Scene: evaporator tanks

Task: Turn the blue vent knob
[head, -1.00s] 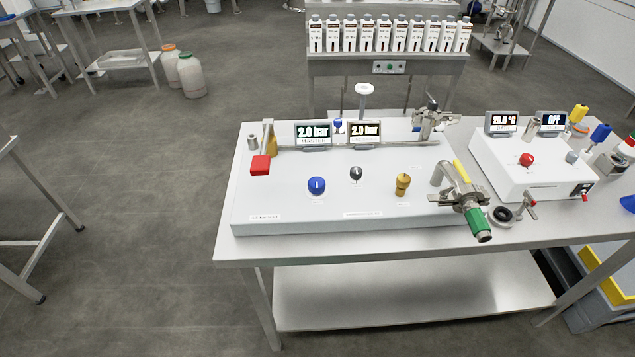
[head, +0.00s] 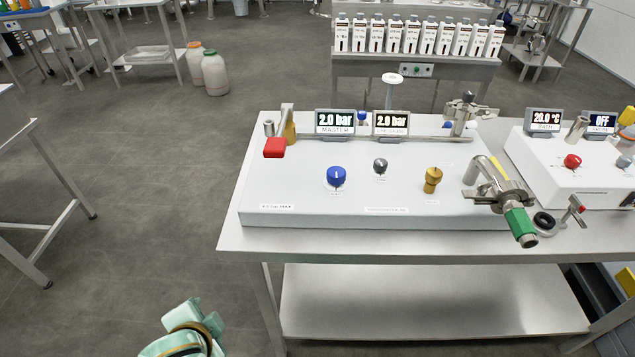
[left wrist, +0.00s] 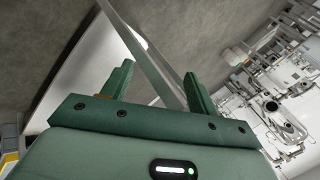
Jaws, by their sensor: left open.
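The blue vent knob (head: 336,177) stands on the top of the white panel box (head: 300,209), left of a grey knob (head: 380,167) and a brass knob (head: 432,180). A white line shows on the blue knob's face. My left gripper (left wrist: 158,92) is open and empty in the left wrist view, with floor and a table leg behind its fingers. Part of my left arm (head: 186,330) shows at the bottom of the head view, off the table's front left and well away from the knob. My right gripper is not in view.
A green-handled valve (head: 520,226) juts over the right front edge. The steel table (head: 400,246) has open floor to its left.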

